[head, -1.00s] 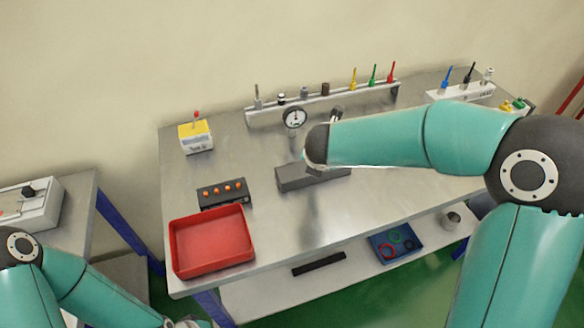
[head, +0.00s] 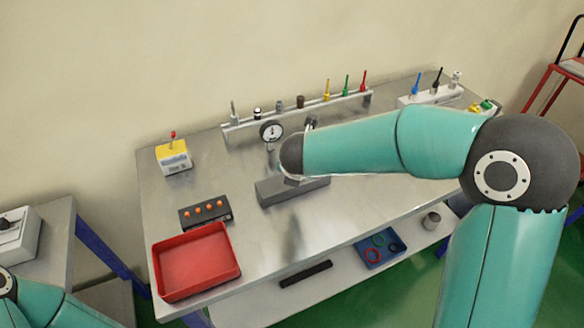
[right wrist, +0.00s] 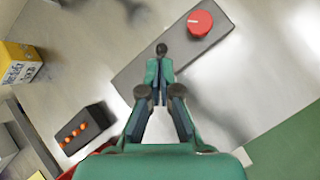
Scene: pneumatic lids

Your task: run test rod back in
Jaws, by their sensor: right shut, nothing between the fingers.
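The grey block (head: 275,196) lies on the steel bench, partly under my right arm. The right wrist view shows its long top (right wrist: 187,52) with a round red knob (right wrist: 199,23) near one end. A dark ball-shaped piece (right wrist: 161,48) shows over the block, just beyond my right fingertips. My right gripper (right wrist: 158,75) is shut and empty above the block's edge; whether it touches the ball cannot be told. In the head view my right arm hides that gripper. My left gripper is out of view. I cannot pick out a test rod for certain.
A dial gauge (head: 271,131) stands behind the block. A yellow-topped box with a red-tipped lever (head: 174,157), a black box with orange buttons (head: 205,213) and a red tray (head: 197,293) are to the left. A rack (head: 288,112) of tools runs along the back.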

